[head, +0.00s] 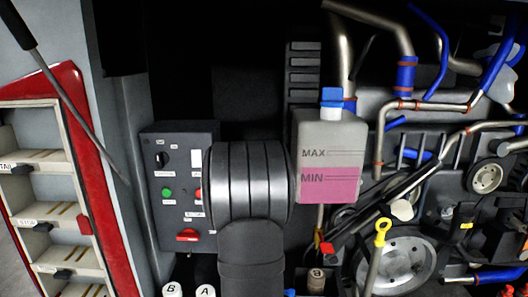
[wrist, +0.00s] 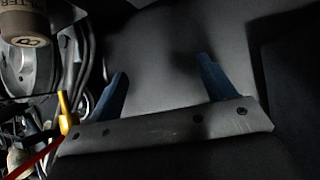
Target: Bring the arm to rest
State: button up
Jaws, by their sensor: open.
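My gripper (wrist: 162,66) shows in the wrist view as two blue fingers set wide apart on a grey plate. It is open, with nothing held between the fingers. Behind the fingers is a plain dark grey surface; I cannot tell how far off it is. In the head view my own dark arm with a ribbed joint stands upright at the centre. It covers part of the control box, and my gripper does not show there.
A grey control box (head: 152,210) with buttons stands left of my arm. A coolant tank (head: 327,135) with pink liquid and a blue cap is close on the right. Engine pipes and pulleys (head: 396,265) crowd the right. A red-framed drawer rack (head: 62,205) is far left.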

jog(key=w+a+f+n+y, duration=0.2)
jog(key=w+f, duration=0.3)
jog(key=f, duration=0.1)
jog(key=shift+n, duration=0.3)
dwell(0.4)
jog(key=shift+a, duration=0.1)
